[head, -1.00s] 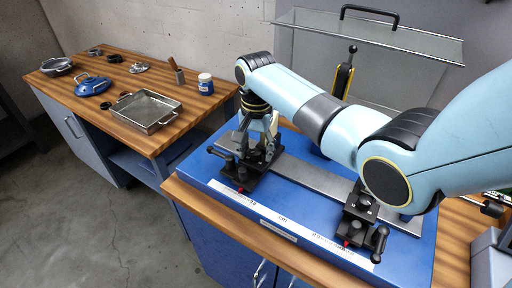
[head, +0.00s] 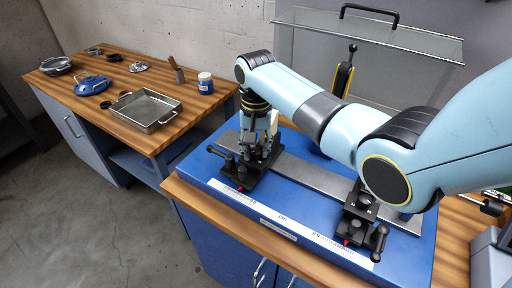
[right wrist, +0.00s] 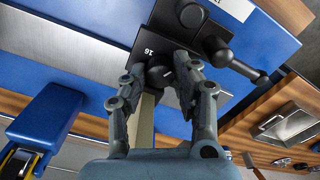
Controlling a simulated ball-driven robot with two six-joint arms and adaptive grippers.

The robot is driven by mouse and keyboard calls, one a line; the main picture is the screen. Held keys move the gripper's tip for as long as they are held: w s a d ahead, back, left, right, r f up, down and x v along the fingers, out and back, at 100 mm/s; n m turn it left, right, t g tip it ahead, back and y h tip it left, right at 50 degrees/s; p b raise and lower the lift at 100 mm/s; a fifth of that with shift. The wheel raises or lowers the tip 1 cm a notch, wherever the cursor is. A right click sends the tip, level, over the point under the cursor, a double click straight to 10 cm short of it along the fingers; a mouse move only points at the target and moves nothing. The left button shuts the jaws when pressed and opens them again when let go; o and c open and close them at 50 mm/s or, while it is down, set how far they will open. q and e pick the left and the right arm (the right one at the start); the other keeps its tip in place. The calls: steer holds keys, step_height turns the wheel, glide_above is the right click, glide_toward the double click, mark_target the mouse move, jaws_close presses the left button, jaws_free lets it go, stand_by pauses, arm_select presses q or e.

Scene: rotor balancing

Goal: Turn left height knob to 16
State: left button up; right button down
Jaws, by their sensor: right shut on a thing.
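The left black support (head: 240,180) stands on the blue balancing machine (head: 208,168). My right gripper (head: 262,148) reaches down onto the top of this support. In the right wrist view, the same gripper (right wrist: 158,72) has its two fingers on either side of a dark round knob (right wrist: 160,76), shut on it. The fingers partly hide the knob. White figures that look like 16, upside down (right wrist: 150,51), show on the black top beside the knob. My left gripper is in neither view.
A second black support (head: 358,218) stands to the right on the metal rail (head: 310,178). A clear guard (head: 395,75) with a black handle is behind. A crank handle (right wrist: 240,67) sits close to the fingers. A side bench holds a metal tray (head: 176,112).

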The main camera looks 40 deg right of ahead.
mark_target(256, 150)
steer(key=c, duration=1)
jaws_free()
steer(key=shift+r, duration=0.1)
step_height(256, 150, up, 12)
steer(key=shift+f, duration=0.1)
